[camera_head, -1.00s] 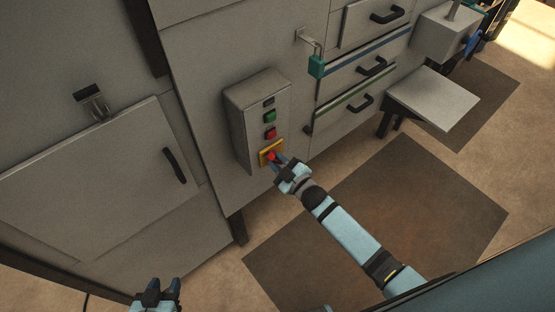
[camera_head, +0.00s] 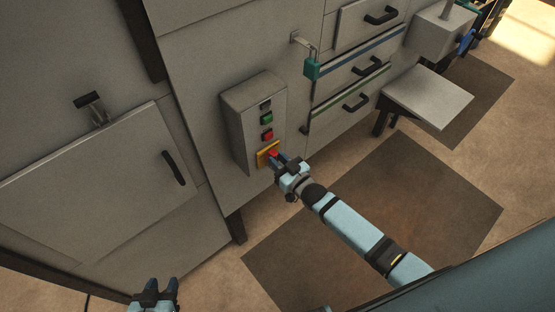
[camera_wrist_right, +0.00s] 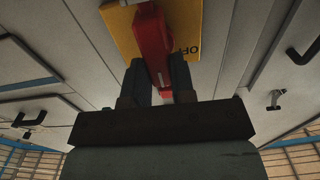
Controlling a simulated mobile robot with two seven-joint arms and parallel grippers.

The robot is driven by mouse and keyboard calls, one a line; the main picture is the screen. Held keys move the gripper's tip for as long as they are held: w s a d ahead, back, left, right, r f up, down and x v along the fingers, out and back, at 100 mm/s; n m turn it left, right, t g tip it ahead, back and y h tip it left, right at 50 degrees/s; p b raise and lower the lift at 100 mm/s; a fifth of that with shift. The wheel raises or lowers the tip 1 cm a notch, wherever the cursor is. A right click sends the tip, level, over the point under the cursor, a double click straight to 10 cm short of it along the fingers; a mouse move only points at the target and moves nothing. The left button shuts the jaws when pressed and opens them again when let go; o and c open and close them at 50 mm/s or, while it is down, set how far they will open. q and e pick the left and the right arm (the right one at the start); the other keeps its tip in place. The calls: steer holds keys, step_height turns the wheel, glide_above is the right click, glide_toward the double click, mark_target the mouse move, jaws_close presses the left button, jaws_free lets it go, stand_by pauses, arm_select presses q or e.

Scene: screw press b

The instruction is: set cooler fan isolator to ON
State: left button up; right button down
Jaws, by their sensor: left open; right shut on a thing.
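The isolator is a red handle (camera_wrist_right: 150,38) on a yellow plate (camera_head: 263,158) at the foot of a grey control box (camera_head: 239,131). In the right wrist view the plate shows the letters "OFF", upside down, right of the handle. My right gripper (camera_head: 278,161) is shut on the red handle; its dark fingers (camera_wrist_right: 160,82) stand on both sides of it. The handle's far end and pivot are partly cut off in that view. My left gripper (camera_head: 157,287) is open and empty at the bottom edge of the head view, well away from the box.
Green (camera_head: 267,117) and red (camera_head: 267,135) buttons sit above the plate. A grey shelf (camera_head: 428,96) juts out at right. A cabinet door (camera_head: 95,185) is at left. Floor below is open.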

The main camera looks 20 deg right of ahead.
stand_by(0.4)
steer(key=c, duration=1)
jaws_free()
steer(key=shift+o, duration=0.2)
steer(key=b+v, duration=0.2)
steer(key=v, duration=1.2)
steer(key=s+a+g+h+p, duration=0.1)
steer(key=s+g, duration=0.2)
steer(key=s, duration=0.2)
steer(key=s+a+m+g+h+p, duration=0.1)
steer(key=s+a+g+h, duration=0.1)
steer(key=s, duration=0.4)
steer(key=shift+s+a+g, duration=0.3)
steer(key=shift+g, duration=0.2)
